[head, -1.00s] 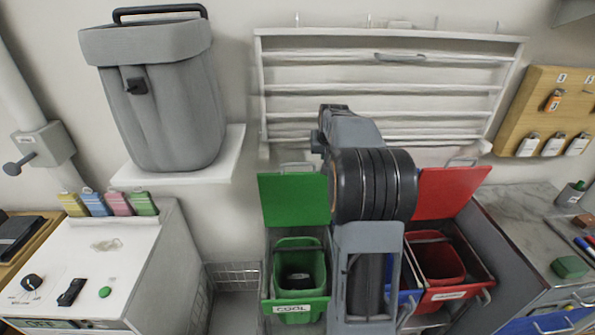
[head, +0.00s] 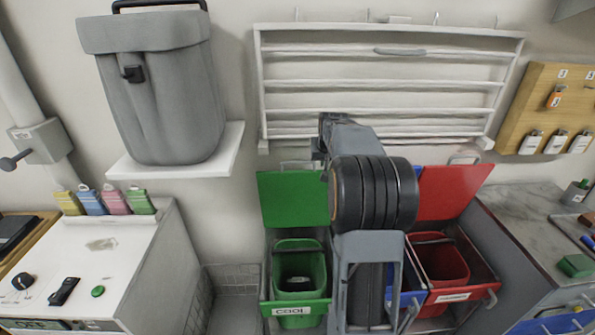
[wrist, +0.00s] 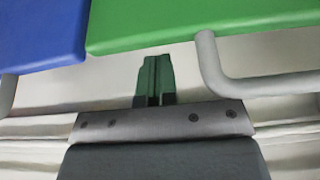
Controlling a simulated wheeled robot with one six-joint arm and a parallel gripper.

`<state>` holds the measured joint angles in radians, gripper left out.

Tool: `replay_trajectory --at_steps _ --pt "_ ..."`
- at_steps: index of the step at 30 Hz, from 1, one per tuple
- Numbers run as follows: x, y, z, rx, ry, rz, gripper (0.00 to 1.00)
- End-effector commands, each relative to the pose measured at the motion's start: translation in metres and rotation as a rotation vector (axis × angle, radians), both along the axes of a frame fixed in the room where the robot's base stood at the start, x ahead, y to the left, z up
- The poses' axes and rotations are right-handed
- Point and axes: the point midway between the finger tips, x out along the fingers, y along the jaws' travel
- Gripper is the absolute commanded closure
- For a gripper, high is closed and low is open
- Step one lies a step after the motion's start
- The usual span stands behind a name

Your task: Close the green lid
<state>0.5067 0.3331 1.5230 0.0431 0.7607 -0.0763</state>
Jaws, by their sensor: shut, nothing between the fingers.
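The green lid (head: 293,199) stands open and upright behind the green bin (head: 300,295) labelled "COOL" in the head view. In the wrist view, the green lid (wrist: 200,22) fills the upper right, with its grey bar handle (wrist: 212,65) near the fingers. My gripper (wrist: 155,60) is shut and empty in the wrist view, below the edge of the lid and left of the handle. A gap shows between the fingertips and the lid's edge in the picture; I cannot tell the depth. In the head view my arm hides most of the gripper.
A blue lid (wrist: 40,30) is beside the green one in the wrist view. In the head view a red lid (head: 452,191) stands open behind the red bin (head: 440,262).

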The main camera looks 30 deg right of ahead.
Motion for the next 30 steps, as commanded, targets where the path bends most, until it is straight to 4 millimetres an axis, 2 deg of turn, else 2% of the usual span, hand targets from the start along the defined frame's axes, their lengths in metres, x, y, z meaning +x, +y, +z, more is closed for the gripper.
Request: replay_trajectory --at_steps 1,15,30 --pt "-0.003 0.001 -0.024 0.013 0.037 0.004 1.0" --pt "-0.005 0.001 -0.029 0.009 0.041 0.008 1.0" --pt "-0.039 0.017 -0.033 0.008 0.038 0.006 1.0"
